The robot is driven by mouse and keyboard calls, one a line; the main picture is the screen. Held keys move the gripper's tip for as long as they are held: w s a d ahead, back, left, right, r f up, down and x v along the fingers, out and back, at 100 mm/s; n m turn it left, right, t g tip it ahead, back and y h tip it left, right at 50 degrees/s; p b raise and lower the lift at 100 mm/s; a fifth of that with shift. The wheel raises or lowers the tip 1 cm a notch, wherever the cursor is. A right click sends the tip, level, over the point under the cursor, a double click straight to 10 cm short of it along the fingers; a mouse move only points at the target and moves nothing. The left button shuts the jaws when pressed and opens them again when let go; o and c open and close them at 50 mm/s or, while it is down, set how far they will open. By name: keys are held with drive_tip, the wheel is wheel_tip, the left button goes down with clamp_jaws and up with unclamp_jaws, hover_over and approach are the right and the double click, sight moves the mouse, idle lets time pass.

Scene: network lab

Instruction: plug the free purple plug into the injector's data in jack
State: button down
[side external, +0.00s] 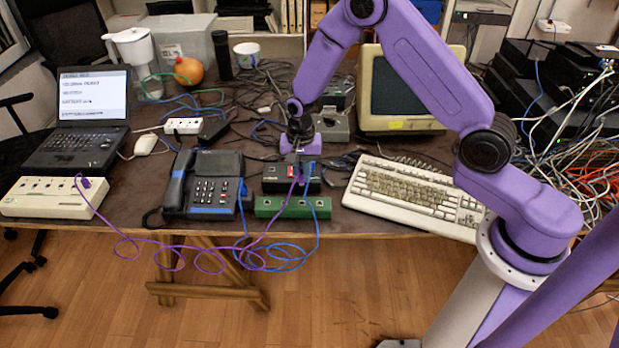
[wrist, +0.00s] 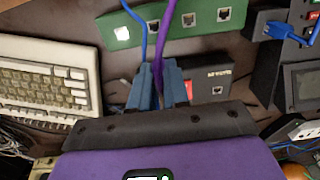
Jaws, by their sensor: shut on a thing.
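My gripper (wrist: 168,100) is shut on the purple plug at the end of a purple cable (wrist: 159,50); the fingers hide the plug itself. In the side view my gripper (side external: 297,158) is over the black injector (side external: 272,181), pointing down. The injector (wrist: 224,77) shows in the wrist view with a red part and one open jack right of my fingers; its other side is hidden behind them. I cannot tell whether the plug touches a jack. The purple cable (side external: 213,248) loops from the beige box (side external: 40,197) below the table edge and up to my gripper.
A green jack block (side external: 285,207) stands in front of the injector. A blue cable (wrist: 144,38) passes over it toward the injector beside my fingers. The desk phone (side external: 203,187) is left, the keyboard (side external: 410,190) right. Loose cables lie behind.

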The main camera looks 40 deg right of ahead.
drive_tip(key=w, duration=0.3)
drive_tip(key=w+r, duration=0.1)
drive_tip(key=w, duration=0.3)
drive_tip(key=w+r, duration=0.1)
drive_tip(key=w, duration=0.3)
drive_tip(key=shift+w+a+r, duration=0.1)
drive_tip(key=shift+w+r, duration=0.1)
drive_tip(key=shift+w, duration=0.05)
drive_tip(key=shift+w+f, duration=0.3)
drive_tip(key=shift+f, duration=0.75)
drive_tip(key=shift+w+f, duration=0.25)
drive_tip(key=shift+f, duration=0.8)
drive_tip(key=shift+f, duration=0.95)
idle(0.4)
drive_tip(key=c, duration=1)
unclamp_jaws()
drive_tip(key=shift+c, duration=0.2)
drive_tip(key=shift+r, duration=0.1)
wheel_tip(320, 180, up, 17)
drive_tip(key=shift+r, duration=0.15)
